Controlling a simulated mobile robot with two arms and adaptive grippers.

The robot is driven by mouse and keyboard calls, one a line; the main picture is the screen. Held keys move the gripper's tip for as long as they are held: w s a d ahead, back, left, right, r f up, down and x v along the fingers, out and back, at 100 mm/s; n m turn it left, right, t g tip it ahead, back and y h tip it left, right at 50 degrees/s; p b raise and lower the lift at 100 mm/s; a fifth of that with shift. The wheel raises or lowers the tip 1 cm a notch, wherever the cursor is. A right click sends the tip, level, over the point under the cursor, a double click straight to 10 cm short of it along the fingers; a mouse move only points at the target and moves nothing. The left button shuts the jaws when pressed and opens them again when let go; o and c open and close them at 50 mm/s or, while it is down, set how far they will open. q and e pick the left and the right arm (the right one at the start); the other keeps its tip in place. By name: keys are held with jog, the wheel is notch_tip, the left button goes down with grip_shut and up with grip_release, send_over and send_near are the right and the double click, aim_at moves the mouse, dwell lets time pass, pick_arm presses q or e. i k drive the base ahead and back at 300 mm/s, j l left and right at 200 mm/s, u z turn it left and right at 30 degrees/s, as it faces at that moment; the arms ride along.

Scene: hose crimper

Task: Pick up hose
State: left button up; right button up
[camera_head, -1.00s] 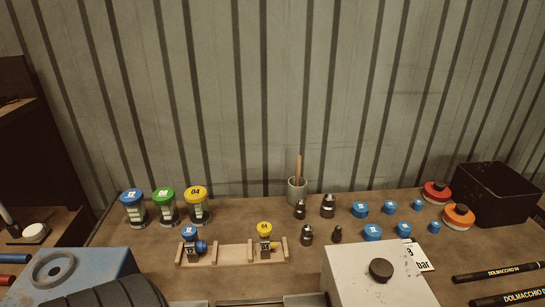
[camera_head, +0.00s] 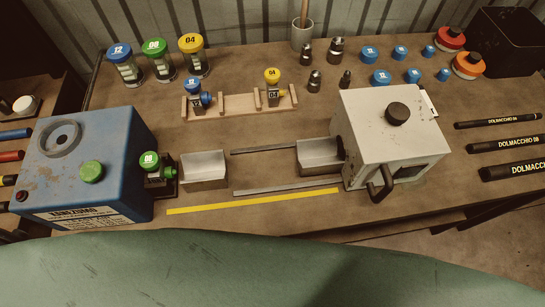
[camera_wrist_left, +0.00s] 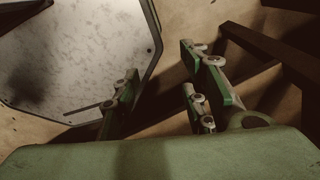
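Three black hoses lie side by side at the right of the table in the head view: an upper hose (camera_head: 497,118), a middle hose (camera_head: 506,143) and a lower, thicker hose (camera_head: 512,171). They carry "DOLMACCHIO" lettering, and the lower ones run to the picture's right edge. No gripper shows near them in the head view. My left gripper (camera_wrist_left: 160,78) shows in the left wrist view with its green fingers apart and nothing visible between them. A pale panel and dark beams lie beyond it; no hose shows there. My right gripper is in neither view.
A grey-white machine (camera_head: 392,135) with a black knob stands left of the hoses. A blue machine (camera_head: 85,165) stands at the left. A wooden rack (camera_head: 235,106), blue caps (camera_head: 381,77) and a black box (camera_head: 513,42) are farther back. The table's front edge runs below the hoses.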

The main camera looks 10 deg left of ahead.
aim_at(488, 145)
jog(key=k+l, duration=0.1)
jog(key=l, duration=0.4)
jog(key=k+l+z, duration=0.1)
jog(key=l, duration=0.9)
jog(key=k+z, duration=0.05)
